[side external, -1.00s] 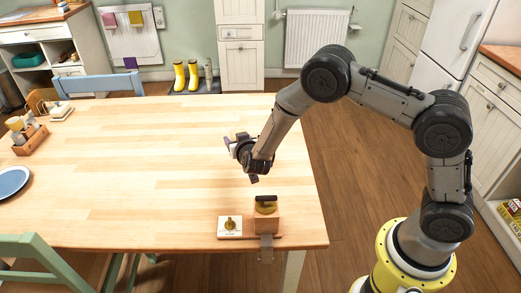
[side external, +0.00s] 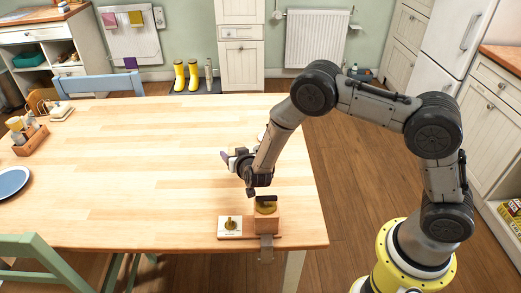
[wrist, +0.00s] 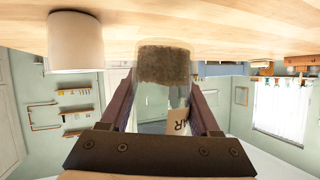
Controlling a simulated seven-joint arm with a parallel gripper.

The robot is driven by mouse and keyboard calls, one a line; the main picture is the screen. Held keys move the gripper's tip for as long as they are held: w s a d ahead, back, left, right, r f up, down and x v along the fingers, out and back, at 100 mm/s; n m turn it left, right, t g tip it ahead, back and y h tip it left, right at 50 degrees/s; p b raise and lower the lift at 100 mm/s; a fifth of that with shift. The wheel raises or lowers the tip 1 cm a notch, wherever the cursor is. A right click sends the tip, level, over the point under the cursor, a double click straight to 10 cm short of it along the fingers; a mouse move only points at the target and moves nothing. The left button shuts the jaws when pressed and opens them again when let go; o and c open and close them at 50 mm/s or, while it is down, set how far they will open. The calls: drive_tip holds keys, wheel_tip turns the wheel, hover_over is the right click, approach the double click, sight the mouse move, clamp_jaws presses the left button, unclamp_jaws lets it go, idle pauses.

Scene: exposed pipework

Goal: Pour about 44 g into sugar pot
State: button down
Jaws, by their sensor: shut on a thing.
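My gripper (wrist: 166,112) is shut on a clear jar (wrist: 152,100), with one dark purple finger on each side of it. Brown grainy stuff (wrist: 165,64) lies in the jar at the end towards the table. A tan label (wrist: 178,128) with letters like "AR" shows through or on the jar. In the side view my gripper (side external: 233,158) is low over the right part of the table; the jar is hard to make out there. A plain off-white round pot (wrist: 75,42) stands on the table to the left in the wrist view, apart from the jar. Its inside is hidden.
A wooden block with a brass-coloured top and dark handle (side external: 266,222) stands near the table's front edge, beside a white plate with a brass-coloured piece (side external: 230,227). A blue plate (side external: 12,181) and wooden caddy (side external: 29,138) are far left. The table's middle is clear.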

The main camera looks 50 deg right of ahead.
sight(240, 144)
drive_tip(key=shift+d+f+m+y, duration=0.35)
drive_tip(key=shift+f, duration=0.2)
drive_tip(key=shift+d+f+m+y, duration=0.3)
drive_tip(key=shift+f+m+y, duration=0.05)
drive_tip(key=shift+f, duration=0.2)
drive_tip(key=r, duration=0.1)
drive_tip(key=d+r+m+y, duration=0.1)
drive_tip(key=r, duration=0.1)
drive_tip(key=shift+s, duration=0.1)
drive_tip(key=shift+d+r+m+y, duration=0.45)
drive_tip(key=shift+r+m+y, duration=0.05)
drive_tip(key=shift+r+y, duration=0.1)
drive_tip(key=shift+f+m+y, duration=0.1)
drive_tip(key=shift+m+y, duration=0.8)
drive_tip(key=shift+y, duration=0.1)
drive_tip(key=shift+a+r+m+y, duration=0.15)
drive_tip(key=shift+r+m+y, duration=0.2)
drive_tip(key=shift+m+y, duration=0.15)
drive_tip(key=shift+f+m+t+y, duration=0.3)
drive_tip(key=shift+f+m+y, duration=0.15)
drive_tip(key=shift+m+y, duration=0.15)
drive_tip(key=shift+d+r+m+y, duration=0.35)
drive_tip(key=shift+r+m+y, duration=0.15)
drive_tip(key=shift+m+y, duration=0.1)
